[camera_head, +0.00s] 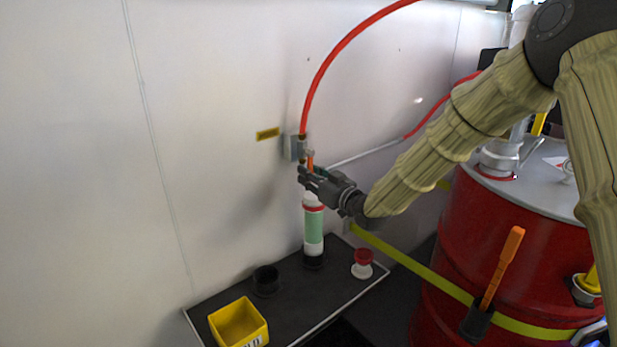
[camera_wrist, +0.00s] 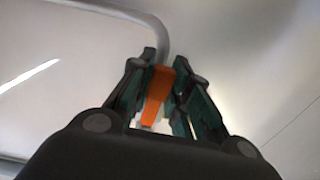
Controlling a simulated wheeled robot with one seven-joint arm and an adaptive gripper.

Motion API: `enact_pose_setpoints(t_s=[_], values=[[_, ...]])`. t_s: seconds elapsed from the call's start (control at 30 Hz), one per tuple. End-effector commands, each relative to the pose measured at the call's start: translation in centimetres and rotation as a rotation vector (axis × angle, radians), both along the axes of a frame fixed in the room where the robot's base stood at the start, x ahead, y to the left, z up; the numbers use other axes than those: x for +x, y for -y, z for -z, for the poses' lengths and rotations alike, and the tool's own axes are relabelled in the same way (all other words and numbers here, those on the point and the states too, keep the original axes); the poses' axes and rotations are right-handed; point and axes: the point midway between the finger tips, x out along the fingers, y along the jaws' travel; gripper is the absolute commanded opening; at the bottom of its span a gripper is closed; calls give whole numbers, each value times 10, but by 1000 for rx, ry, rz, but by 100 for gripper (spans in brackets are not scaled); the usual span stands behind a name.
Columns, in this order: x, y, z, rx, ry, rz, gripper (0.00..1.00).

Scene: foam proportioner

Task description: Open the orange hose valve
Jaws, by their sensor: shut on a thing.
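The orange hose valve handle (camera_wrist: 157,92) sits between my gripper's two fingers (camera_wrist: 160,100) in the wrist view, and the fingers are shut on it. In the head view a small part of the orange handle (camera_head: 310,160) shows just above my gripper (camera_head: 306,174), below the grey valve block (camera_head: 295,147) on the wall. The red hose (camera_head: 318,82) rises from the block and curves up to the right. My gripper hides much of the handle and the valve's lower part in the head view.
A green and white cylinder (camera_head: 313,228) with a red band stands just below my gripper on a black shelf (camera_head: 215,307). A yellow bin (camera_head: 237,324), a black cup (camera_head: 266,281) and a red-white cap (camera_head: 362,263) share the shelf. A red drum (camera_head: 455,235) stands at right.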

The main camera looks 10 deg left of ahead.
Motion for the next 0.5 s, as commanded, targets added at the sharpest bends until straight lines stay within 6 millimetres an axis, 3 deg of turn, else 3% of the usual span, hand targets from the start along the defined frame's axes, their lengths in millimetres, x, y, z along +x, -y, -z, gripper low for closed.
enact_pose_setpoints(t_s=[0.2,0.23,0.33,0.5], values=[[0,1,2,-1,-4,1,0],[0,1,2,-1,-4,1,22],[0,0,1,0,-3,1,40],[0,0,1,1,-2,0,41]])
